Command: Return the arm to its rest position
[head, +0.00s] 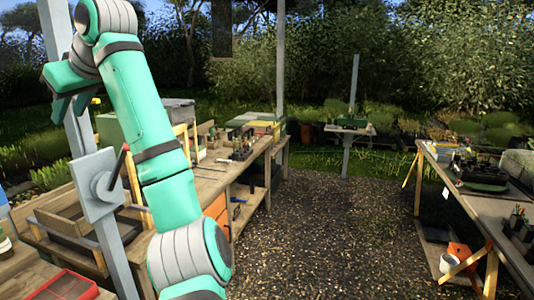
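My teal and grey arm rises from the bottom of the head view and bends over at the top left. My gripper (70,102) is at the far left, beyond the bend, in front of a grey post. It is small and dark there, and I cannot make out whether its fingers are apart or together. I see nothing clearly held in it.
A grey post (95,185) with a plate and lever stands close beside my arm. A wooden bench (212,178) with trays runs behind it. The gravel floor (330,225) between is clear.

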